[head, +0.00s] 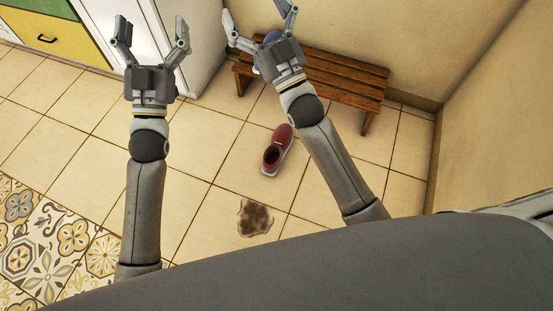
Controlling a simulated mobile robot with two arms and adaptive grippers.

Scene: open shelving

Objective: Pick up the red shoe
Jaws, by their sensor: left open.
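The red shoe (277,151) stands on the tiled floor in front of the bench, its dark opening towards me and a pale sole edge showing. It is free of both grippers. My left gripper (152,28) is open and empty, its fingers spread up and away from me, to the upper left of the shoe. My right gripper (259,14) is also spread open and shows nothing between its fingers. It appears above the shoe in the picture, in front of the bench, and my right forearm passes just right of the shoe.
A wooden slatted bench (345,83) stands along the back wall. A bluish object is mostly hidden behind my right gripper. A white cabinet (205,50) and yellow-green drawers (50,38) stand at the upper left. A brown stain (255,218) and patterned tiles (50,240) mark the floor.

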